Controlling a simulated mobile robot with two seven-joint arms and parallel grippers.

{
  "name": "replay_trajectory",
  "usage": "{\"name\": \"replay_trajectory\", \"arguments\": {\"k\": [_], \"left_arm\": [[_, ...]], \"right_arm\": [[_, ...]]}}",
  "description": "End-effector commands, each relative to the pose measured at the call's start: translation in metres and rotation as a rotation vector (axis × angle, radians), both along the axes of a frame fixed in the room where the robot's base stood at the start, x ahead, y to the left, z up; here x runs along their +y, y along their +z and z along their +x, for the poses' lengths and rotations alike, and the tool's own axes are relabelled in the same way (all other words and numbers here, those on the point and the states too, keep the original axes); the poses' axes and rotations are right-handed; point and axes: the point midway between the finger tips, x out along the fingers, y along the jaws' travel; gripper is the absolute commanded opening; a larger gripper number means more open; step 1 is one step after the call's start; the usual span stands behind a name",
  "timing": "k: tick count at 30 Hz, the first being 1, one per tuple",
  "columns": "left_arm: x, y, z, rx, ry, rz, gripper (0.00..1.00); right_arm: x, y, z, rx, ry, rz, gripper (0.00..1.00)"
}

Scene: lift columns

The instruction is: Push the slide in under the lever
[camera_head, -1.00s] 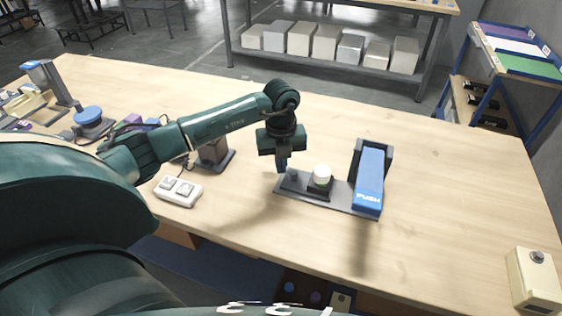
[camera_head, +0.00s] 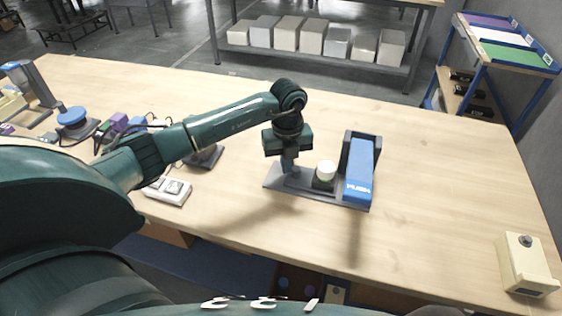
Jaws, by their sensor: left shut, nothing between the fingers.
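The slide (camera_head: 323,184) is a dark block carrying a white round piece (camera_head: 326,169). It sits on a grey base plate (camera_head: 274,183), just left of the lever and with a small gap to it. The lever (camera_head: 359,173) is a blue arm marked PUSH, held in a dark upright frame at the plate's right end. My left gripper (camera_head: 289,171) is shut and empty, pointing down over the plate's left part. Its fingertips are low, left of the white piece; whether they touch the slide's left end I cannot tell. My right gripper is not in view.
A white two-button switch box (camera_head: 167,191) lies left on the wooden table (camera_head: 430,190). A blue round button device (camera_head: 73,118) stands farther left. A cream box (camera_head: 527,265) sits at the right front corner.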

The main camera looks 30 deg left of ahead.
Motion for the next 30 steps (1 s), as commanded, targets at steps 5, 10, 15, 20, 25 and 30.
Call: {"name": "replay_trajectory", "arguments": {"k": [5, 10, 15, 20, 25, 30], "left_arm": [[-0.01, 0.0, 0.002, -0.001, -0.002, -0.002, 0.0], [-0.018, 0.0, 0.004, -0.001, -0.002, -0.001, 0.0], [-0.026, 0.0, 0.006, -0.001, -0.002, -0.001, 0.0], [-0.034, 0.0, 0.008, -0.001, -0.001, -0.001, 0.0], [-0.042, 0.0, 0.01, -0.001, -0.002, 0.0, 0.0], [-0.051, 0.0, 0.012, -0.001, -0.002, -0.001, 0.0]], "right_arm": [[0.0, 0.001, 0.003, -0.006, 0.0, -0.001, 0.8], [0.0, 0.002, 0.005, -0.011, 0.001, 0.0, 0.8], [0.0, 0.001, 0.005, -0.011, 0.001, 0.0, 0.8], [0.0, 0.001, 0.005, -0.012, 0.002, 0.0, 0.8], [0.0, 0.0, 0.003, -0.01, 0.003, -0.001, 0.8], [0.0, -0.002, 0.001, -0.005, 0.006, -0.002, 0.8]]}}
